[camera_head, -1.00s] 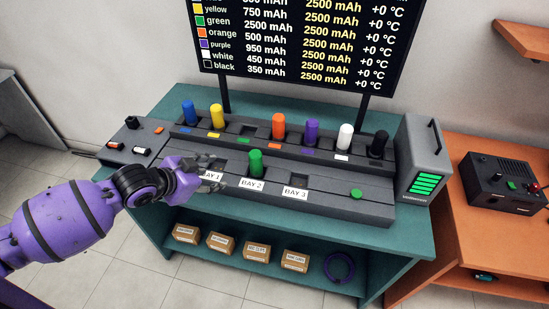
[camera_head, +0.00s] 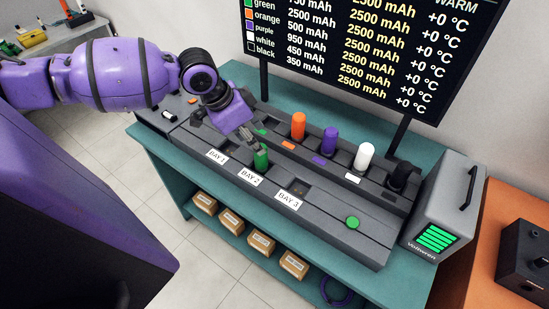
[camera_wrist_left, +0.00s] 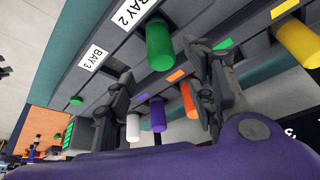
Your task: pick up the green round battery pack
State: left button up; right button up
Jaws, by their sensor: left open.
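The green round battery pack (camera_head: 261,158) stands upright in the slot at BAY 2 of the charging bench. In the left wrist view the green pack (camera_wrist_left: 160,47) shows between the two fingers, near their tips. My left gripper (camera_head: 240,140) is open and empty, close behind and to the left of the green pack in the head view. Its fingers (camera_wrist_left: 165,65) are spread wide in the wrist view. I cannot tell whether a finger touches the pack. My right gripper is not in view.
Behind BAY 2 stand orange (camera_head: 298,127), purple (camera_head: 330,141), white (camera_head: 364,156) and black (camera_head: 398,177) packs. A green button (camera_head: 352,222) and a grey charger box (camera_head: 443,215) are to the right. BAY 3 (camera_head: 289,200) is empty. My arm hides the row's left end.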

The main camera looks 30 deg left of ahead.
aim_at(261, 159)
pick_arm(q)
jog(key=x, duration=0.7)
jog(key=shift+s+a+f+b, duration=0.25)
jog(key=shift+f+b, duration=0.05)
jog(key=shift+f, duration=0.25)
grip_shut()
